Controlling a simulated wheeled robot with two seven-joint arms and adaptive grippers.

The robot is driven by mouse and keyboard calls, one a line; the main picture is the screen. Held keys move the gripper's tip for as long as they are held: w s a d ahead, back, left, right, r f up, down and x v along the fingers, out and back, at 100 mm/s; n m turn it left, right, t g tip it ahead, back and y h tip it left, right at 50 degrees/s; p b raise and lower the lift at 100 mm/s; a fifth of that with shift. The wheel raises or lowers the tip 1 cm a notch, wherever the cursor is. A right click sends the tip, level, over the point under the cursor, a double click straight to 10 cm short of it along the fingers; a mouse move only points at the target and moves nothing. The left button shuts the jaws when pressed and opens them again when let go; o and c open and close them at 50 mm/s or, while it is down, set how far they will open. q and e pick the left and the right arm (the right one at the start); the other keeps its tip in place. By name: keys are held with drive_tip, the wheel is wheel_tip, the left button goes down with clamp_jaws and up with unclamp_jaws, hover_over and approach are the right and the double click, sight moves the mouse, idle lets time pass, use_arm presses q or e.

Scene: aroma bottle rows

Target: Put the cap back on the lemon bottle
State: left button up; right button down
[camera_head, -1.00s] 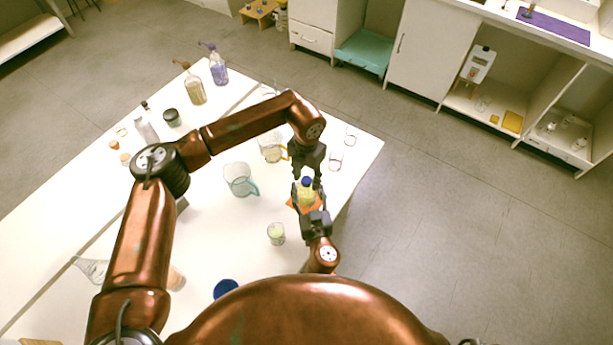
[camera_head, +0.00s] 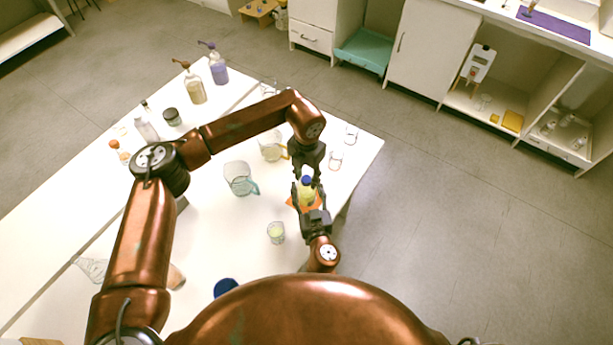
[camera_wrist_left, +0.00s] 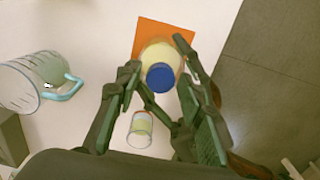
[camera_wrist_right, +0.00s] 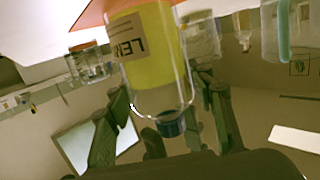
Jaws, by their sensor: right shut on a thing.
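The lemon bottle (camera_head: 308,193) is yellow with a lettered label. It stands upright at the orange mat (camera_head: 292,202), and its yellow side with the label (camera_wrist_right: 150,48) shows upside down in the right wrist view. The blue cap (camera_wrist_left: 160,77) sits at the top of the bottle's neck; how tightly it is seated I cannot tell. My right gripper (camera_head: 310,198) is shut on the bottle from the front. My left gripper (camera_wrist_left: 158,55) is open above it, its fingers apart on both sides of the cap, which shows between them.
A clear jug with a blue handle (camera_head: 239,179) and a small glass (camera_head: 276,232) stand left of the bottle. The table's right edge is close to my grippers.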

use_arm(q)
drive_tip(key=shift+o, duration=1)
drive_tip(key=shift+r, duration=0.1)
wheel_tip(320, 180, up, 12)
use_arm(e)
drive_tip(key=c, duration=0.9)
unclamp_jaws()
drive_tip(key=shift+o, duration=0.2)
drive_tip(key=v, duration=1.2)
